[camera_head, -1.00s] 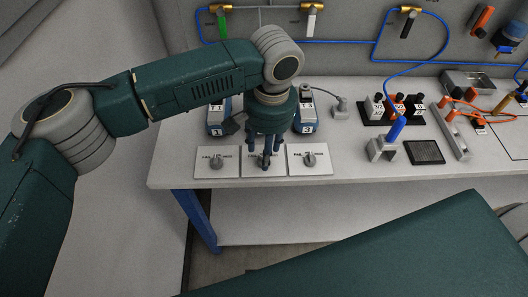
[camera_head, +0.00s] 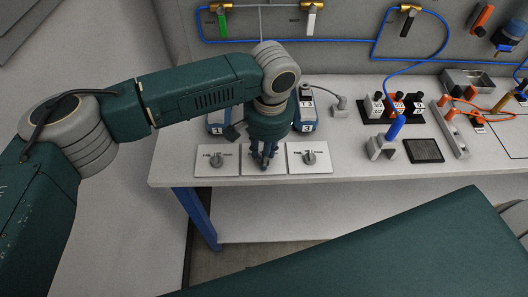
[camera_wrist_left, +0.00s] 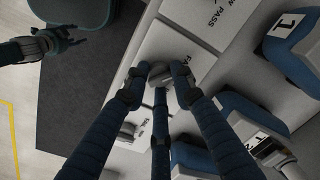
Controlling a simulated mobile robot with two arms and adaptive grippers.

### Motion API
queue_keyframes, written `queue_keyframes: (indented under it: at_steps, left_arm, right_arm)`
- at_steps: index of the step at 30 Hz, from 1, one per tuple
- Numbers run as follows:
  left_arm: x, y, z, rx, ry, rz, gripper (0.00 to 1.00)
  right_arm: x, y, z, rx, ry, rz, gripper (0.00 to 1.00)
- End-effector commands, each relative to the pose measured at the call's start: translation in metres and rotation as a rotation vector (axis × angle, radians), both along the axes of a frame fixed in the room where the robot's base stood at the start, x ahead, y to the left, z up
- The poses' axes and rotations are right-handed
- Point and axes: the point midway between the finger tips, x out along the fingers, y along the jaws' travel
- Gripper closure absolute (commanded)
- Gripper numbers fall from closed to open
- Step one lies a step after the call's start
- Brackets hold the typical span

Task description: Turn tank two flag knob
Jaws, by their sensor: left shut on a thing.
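Three white plates with grey knobs lie in a row along the table's front edge. My left gripper (camera_head: 265,166) is over the middle plate (camera_head: 250,173), pointing down. Its blue fingers are drawn together on the middle grey knob (camera_wrist_left: 158,76), which they largely hide; its turn angle cannot be told. The left plate's knob (camera_head: 217,160) and the right plate's knob (camera_head: 310,158) are free. A teal and grey arm end (camera_wrist_left: 40,44), which looks like mine on the right, shows at the wrist view's upper left; its jaws are unclear.
Blue-grey devices marked 1 (camera_head: 216,122) and 3 (camera_head: 306,115) stand behind the plates; device 2 is mostly hidden by my gripper. A grey bracket (camera_head: 377,150) with a blue stick and a dark tray (camera_head: 423,151) are to the right.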

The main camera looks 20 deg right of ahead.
Motion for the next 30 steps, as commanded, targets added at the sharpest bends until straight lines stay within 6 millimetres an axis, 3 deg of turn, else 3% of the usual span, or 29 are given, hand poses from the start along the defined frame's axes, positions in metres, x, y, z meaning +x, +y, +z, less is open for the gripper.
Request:
queue_keyframes:
  at_steps: [8,30]
  left_arm:
    - [-0.001,-0.001,0.003,-0.003,0.002,-0.106,1.0]
    - [-0.002,0.0,0.002,-0.003,0.001,-0.708,1.0]
  right_arm:
    - [0.001,0.0,0.014,0.0,-0.001,0.0,0.48]
    - [0.0,0.0,0.06,0.0,0.0,0.001,0.48]
